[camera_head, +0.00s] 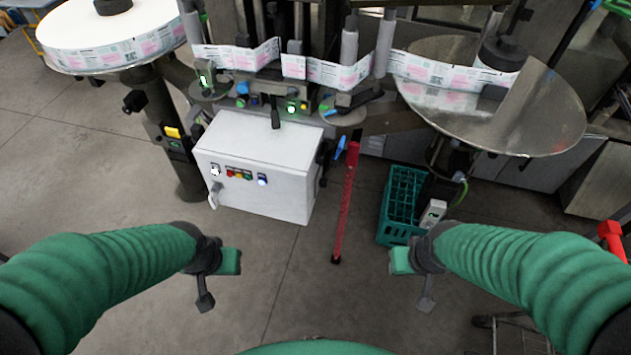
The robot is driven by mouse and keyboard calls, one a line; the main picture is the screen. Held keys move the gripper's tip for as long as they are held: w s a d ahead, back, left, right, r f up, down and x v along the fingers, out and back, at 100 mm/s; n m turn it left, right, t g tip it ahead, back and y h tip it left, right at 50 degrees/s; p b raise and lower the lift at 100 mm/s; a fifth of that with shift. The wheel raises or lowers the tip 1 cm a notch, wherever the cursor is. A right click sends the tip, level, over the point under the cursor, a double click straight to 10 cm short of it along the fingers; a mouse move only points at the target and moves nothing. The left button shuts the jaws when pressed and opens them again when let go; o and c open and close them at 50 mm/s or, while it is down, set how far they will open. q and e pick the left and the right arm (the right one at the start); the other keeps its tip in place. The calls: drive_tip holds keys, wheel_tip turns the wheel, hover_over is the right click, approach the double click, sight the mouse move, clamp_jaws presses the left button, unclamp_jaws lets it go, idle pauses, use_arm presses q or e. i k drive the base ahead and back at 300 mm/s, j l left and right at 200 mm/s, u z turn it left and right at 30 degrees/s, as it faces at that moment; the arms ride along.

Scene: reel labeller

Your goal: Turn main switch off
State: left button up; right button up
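The white control box (258,165) stands under the labeller, left of the middle. Its front has a small white-plated switch (215,170) at the left, a row of coloured buttons (239,174), and a pale handle (215,195) at its lower left edge. A dark knob (325,155) sticks out at its right side. I cannot tell for sure which is the main switch or its position. My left gripper (205,299) hangs in front of and below the box, apart from it. My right gripper (426,300) hangs to the right over the floor. Both touch nothing; their fingers are too small to read.
A red post (346,200) stands right of the box. A green crate (399,205) is on the floor further right. Label reels on a white disc (105,28) and a metal disc (490,95) flank the machine. The floor between my arms and the box is clear.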

sight(323, 181)
drive_tip(key=i+l+u, duration=0.5)
drive_tip(key=i+l, duration=0.45)
drive_tip(key=k+l+u, duration=0.2)
drive_tip(key=k+l, duration=0.2)
